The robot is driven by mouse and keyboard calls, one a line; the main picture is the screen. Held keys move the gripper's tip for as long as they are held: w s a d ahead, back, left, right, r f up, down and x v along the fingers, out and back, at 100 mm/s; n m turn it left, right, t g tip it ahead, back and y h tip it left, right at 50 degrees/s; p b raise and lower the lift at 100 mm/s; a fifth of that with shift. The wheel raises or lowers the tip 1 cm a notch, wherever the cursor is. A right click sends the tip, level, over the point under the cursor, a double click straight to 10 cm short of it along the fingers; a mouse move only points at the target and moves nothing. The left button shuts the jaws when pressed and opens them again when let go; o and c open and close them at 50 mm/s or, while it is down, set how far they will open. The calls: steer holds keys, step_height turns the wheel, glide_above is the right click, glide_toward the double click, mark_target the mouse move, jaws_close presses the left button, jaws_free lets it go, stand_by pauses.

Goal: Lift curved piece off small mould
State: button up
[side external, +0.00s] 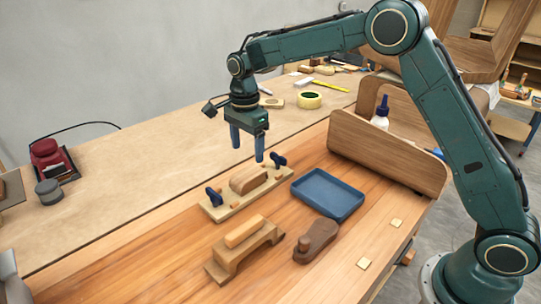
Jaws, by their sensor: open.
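A curved wooden piece (248,179) sits on a small pale mould board (222,210). A blue knob or clamp stands at each end of the board, at left (214,196) and at right (278,160). My gripper (247,149) points down above the curved piece, open and empty. Its two blue fingers are apart and appear clear of the piece. The surface of the mould under the piece is hidden.
A blue tray (327,194) lies to the right. In front are a wooden form (221,268) with a light block on top and a dark brown shaped tool (316,241). A wooden box-like panel (385,157) stands at the right.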

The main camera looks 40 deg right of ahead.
mark_target(249, 173)
steer(key=shift+f, duration=1.1)
steer(key=shift+f, duration=0.1)
steer(key=shift+a+f, duration=0.1)
steer(key=shift+f, duration=2.4)
steer(key=shift+c, duration=0.2)
steer(key=c, duration=1)
